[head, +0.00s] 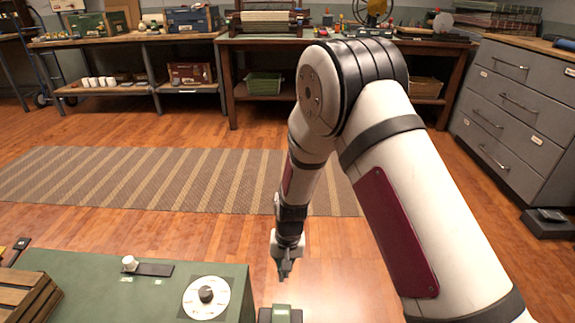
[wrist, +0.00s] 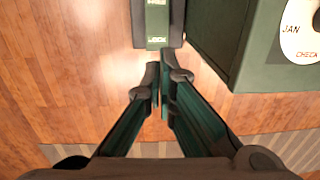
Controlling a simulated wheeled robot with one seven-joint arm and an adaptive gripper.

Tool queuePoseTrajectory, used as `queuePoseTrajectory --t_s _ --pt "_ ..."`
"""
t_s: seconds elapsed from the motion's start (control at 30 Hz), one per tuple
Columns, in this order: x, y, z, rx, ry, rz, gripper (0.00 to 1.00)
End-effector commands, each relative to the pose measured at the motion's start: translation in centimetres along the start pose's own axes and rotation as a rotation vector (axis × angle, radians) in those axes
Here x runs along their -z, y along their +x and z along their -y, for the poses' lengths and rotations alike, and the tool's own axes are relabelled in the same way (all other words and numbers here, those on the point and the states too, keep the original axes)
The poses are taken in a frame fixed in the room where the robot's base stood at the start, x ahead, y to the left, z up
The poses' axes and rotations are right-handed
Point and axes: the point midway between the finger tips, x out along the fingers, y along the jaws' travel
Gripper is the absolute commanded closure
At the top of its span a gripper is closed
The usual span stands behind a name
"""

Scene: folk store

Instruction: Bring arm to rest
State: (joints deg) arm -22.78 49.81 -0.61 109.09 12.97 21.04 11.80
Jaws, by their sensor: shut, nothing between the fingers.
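My gripper (head: 285,271) hangs down from my bent arm, fingers pointing at the floor, to the right of the green table. In the wrist view the two fingers of my gripper (wrist: 160,75) are shut, with nothing between them. Beyond the fingertips is a small green and dark block with lettering (wrist: 157,28), which also shows at the bottom edge of the head view (head: 281,313). The fingers look apart from it, but the distance is hard to tell.
The green table (head: 85,288) at lower left bears a round white dial (head: 206,297), a white knob (head: 129,262) and a wooden crate (head: 28,298). A striped rug (head: 180,180) lies behind. Workbenches (head: 255,42) and a grey drawer cabinet (head: 512,100) line the back. The wooden floor between is clear.

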Motion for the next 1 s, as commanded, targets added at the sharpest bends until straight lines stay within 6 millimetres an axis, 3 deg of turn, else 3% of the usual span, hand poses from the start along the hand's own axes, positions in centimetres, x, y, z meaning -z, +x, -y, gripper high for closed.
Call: queuePoseTrajectory --t_s 0.03,0.2,0.5,0.8,1.0 --pt "0.1 -2.9 -0.4 0.008 0.000 -0.008 1.00" --pt "-1.0 -10.9 -2.3 0.021 -0.006 -0.007 1.00" --pt "-6.2 -23.1 -6.7 0.026 -0.018 -0.012 1.00" --pt "-14.6 -31.7 -11.3 0.010 -0.022 -0.021 1.00" --pt "-21.1 -35.1 -14.2 -0.010 -0.017 -0.030 1.00"
